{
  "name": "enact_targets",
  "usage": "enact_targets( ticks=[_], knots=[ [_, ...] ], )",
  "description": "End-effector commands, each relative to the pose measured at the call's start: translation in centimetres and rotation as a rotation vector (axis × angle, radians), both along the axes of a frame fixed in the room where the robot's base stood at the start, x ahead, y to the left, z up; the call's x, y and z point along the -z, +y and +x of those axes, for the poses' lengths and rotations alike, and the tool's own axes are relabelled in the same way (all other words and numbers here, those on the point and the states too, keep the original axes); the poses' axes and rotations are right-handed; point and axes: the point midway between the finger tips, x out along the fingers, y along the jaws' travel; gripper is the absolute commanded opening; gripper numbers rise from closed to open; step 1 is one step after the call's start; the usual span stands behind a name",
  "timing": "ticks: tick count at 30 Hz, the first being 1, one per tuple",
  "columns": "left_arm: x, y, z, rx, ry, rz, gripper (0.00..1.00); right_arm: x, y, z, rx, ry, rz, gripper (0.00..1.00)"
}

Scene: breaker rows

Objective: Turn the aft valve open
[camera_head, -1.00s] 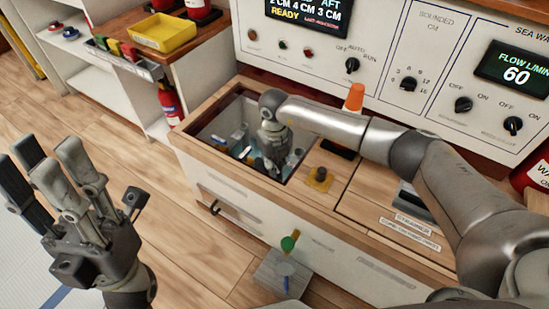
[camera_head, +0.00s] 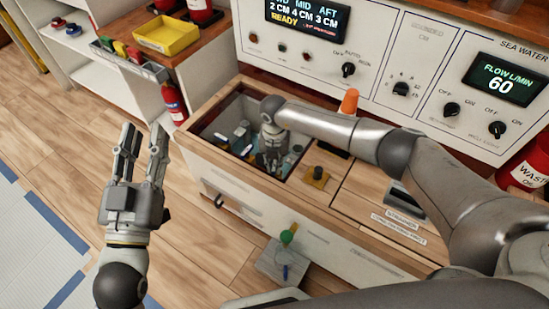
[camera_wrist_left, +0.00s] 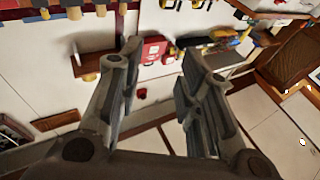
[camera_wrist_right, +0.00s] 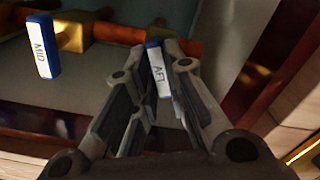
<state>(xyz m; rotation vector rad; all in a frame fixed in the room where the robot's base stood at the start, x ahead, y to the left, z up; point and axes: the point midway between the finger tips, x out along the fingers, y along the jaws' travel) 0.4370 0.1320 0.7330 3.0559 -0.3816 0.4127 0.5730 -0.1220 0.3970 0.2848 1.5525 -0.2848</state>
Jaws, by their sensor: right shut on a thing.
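The aft valve's handle (camera_wrist_right: 158,75) is a white lever with a blue top, marked AFT, in the right wrist view. It stands between the fingers of my right gripper (camera_wrist_right: 153,73), which is shut on it. In the head view my right gripper (camera_head: 268,163) reaches down into the open bench well (camera_head: 214,118) and hides most of the handle. The mid valve's handle (camera_wrist_right: 42,45), marked MID, is to the left on the copper-coloured pipe. My left gripper (camera_head: 142,140) is open and empty in front of the bench; its parted fingers show in the left wrist view (camera_wrist_left: 162,65).
A control panel (camera_head: 385,60) with knobs and two displays stands behind the well. An orange cone (camera_head: 349,101) and a yellow-based knob (camera_head: 316,175) are near the well's right side. The wooden floor at left is clear.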

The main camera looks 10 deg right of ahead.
Motion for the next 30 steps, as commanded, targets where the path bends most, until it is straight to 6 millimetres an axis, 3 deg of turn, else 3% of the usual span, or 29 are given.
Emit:
enact_targets(
  ticks=[7,15,21,30],
  knots=[
    [6.2,0.9,0.1,-0.021,0.347,0.091,0.33,-0.3,0.0,0.0,0.154,0.0,0.0,0.0],
    [12.2,2.4,-2.2,-0.041,0.676,0.17,0.33,-0.2,0.0,0.0,0.301,0.0,-0.001,0.0],
    [15.1,3.3,-4.3,-0.053,0.849,0.211,0.33,-0.1,0.0,0.0,0.378,0.001,-0.002,0.0],
    [16.9,4.1,-6.2,-0.06,0.974,0.239,0.33,0.0,0.0,0.0,0.435,-0.001,-0.001,0.0]
  ],
)
